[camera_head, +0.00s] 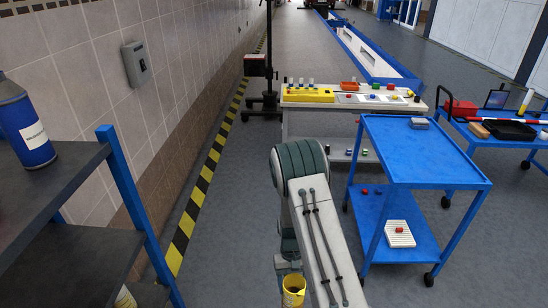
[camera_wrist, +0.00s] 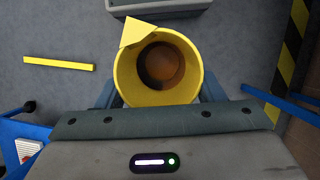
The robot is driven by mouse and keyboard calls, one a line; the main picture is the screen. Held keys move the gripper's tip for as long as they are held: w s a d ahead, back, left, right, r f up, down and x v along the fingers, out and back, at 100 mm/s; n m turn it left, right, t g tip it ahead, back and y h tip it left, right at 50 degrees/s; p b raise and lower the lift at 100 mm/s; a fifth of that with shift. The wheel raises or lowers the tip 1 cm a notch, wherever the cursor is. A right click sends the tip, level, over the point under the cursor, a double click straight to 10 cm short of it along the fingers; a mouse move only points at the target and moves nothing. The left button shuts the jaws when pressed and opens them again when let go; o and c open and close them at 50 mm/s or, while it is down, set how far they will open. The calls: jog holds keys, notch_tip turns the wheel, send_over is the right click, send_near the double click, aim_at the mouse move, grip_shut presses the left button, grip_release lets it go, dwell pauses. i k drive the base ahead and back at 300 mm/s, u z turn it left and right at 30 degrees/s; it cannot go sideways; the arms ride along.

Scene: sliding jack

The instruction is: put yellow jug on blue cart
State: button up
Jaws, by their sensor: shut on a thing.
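The yellow jug (camera_head: 293,291) shows at the bottom edge of the head view, below my arm. In the wrist view the jug (camera_wrist: 122,72) is seen from above, with its round rim, a spout at upper left and a brownish inside. My gripper (camera_wrist: 158,98) is shut on the jug, with fingers at both sides of it; the fingertips are mostly hidden under it. The blue cart (camera_head: 420,150) stands right of my arm in the head view. Its top is mostly clear, with a small grey object (camera_head: 419,123) at the far edge.
The cart's lower shelf (camera_head: 372,220) holds a white block with a red item. A dark shelf with blue posts (camera_head: 140,210) stands at left, bearing a blue bottle (camera_head: 25,125). A table with a yellow tray (camera_head: 308,94) stands behind. Floor between shelf and cart is open.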

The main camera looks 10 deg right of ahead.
aim_at(414, 151)
jog(key=i, duration=2.25)
jog(key=z, duration=1.2)
